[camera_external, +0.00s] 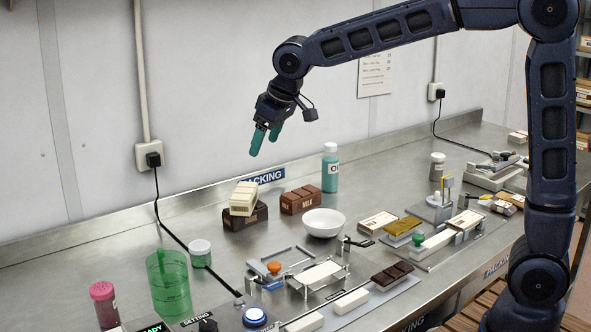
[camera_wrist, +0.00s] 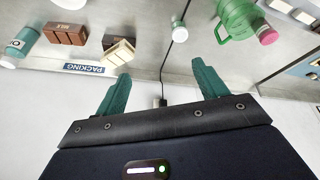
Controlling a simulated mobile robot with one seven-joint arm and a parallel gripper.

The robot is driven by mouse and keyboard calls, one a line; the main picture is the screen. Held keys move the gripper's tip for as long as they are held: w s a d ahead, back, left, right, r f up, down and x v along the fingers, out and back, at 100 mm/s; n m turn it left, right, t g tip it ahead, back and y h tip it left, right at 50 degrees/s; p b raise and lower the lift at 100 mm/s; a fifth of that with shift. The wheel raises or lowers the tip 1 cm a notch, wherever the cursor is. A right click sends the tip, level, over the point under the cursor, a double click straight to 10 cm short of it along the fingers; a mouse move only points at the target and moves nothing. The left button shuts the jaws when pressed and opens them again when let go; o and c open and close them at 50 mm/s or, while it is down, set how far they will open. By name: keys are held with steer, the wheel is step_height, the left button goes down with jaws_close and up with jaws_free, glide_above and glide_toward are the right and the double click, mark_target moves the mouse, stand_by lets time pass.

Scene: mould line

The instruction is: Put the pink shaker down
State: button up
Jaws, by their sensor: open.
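The pink shaker (camera_external: 104,305) stands upright on the metal counter at the front left in the external view, left of a green jug. Its pink lid also shows at the upper right of the wrist view (camera_wrist: 267,33), beside the jug. My gripper (camera_external: 264,141) is open and empty, raised well above the back of the counter, away from the shaker. Its two teal fingers stand apart with nothing between them in the wrist view (camera_wrist: 160,88).
Chocolate blocks (camera_external: 300,200), a white bowl (camera_external: 323,222) and a teal bottle (camera_external: 330,168) stand below and right of my gripper. A black cable (camera_external: 188,240) crosses the counter.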

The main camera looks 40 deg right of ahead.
steer(key=s+d+r+m+h, duration=0.1)
steer(key=s+d, duration=0.6)
steer(key=d, duration=0.4)
steer(key=s+d+r+m, duration=0.1)
steer(key=s+d+m, duration=0.1)
steer(key=s+d, duration=0.75)
steer(key=s+d+f+m, duration=0.1)
steer(key=s+d+f, duration=0.2)
steer(key=s+d, duration=0.2)
steer(key=s+d+f+m, duration=0.1)
steer(key=s+d+f, duration=0.1)
steer(key=s+d, duration=0.4)
steer(key=s, duration=0.4)
steer(key=shift+d+f, duration=0.2)
steer(key=shift+f, duration=0.2)
